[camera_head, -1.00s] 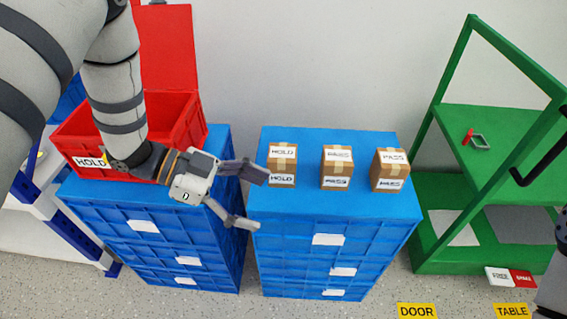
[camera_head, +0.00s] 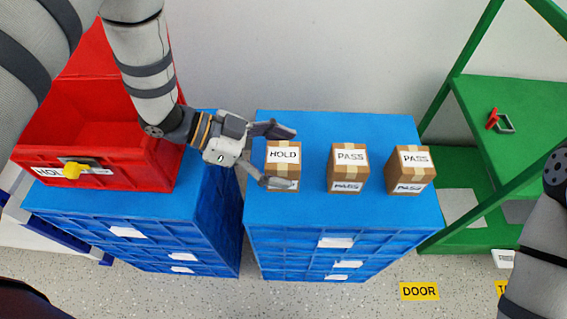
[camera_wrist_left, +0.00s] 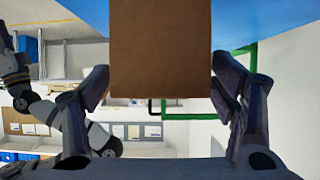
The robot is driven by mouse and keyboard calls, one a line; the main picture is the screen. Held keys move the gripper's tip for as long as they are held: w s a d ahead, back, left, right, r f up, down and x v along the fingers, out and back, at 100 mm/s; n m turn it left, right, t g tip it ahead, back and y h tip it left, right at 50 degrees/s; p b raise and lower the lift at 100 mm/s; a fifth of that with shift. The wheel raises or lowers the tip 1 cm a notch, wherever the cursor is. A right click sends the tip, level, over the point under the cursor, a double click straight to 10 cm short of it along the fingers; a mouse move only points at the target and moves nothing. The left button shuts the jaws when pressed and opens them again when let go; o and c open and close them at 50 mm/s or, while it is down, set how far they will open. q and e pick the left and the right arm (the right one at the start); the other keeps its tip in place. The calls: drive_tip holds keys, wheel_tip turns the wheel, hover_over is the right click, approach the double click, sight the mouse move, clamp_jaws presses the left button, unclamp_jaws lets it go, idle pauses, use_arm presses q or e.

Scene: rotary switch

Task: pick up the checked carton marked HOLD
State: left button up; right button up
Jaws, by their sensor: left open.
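The carton marked HOLD (camera_head: 284,155) is a brown box with tape and white labels, at the left of a row of three on the blue crate stack. My left gripper (camera_head: 290,158) is open and comes in from the left. One finger is at the carton's far side; the other crosses its near side and partly hides the lower label. In the left wrist view the carton (camera_wrist_left: 160,45) fills the space between the two open fingers (camera_wrist_left: 160,80), with little gap on either side. My right arm shows at the right edge; its gripper is out of view.
Two cartons marked PASS, one in the middle (camera_head: 349,158) and one at the right (camera_head: 411,160), stand beside it with gaps. A red bin (camera_head: 150,160) labelled HOLD sits on the left crate stack. A green shelf (camera_head: 510,95) stands at the right.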

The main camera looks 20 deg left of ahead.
use_arm(q)
drive_tip(key=shift+d+f, duration=0.1)
drive_tip(key=shift+d, duration=0.15)
drive_tip(key=shift+w, duration=0.1)
drive_tip(key=c, duration=1.4)
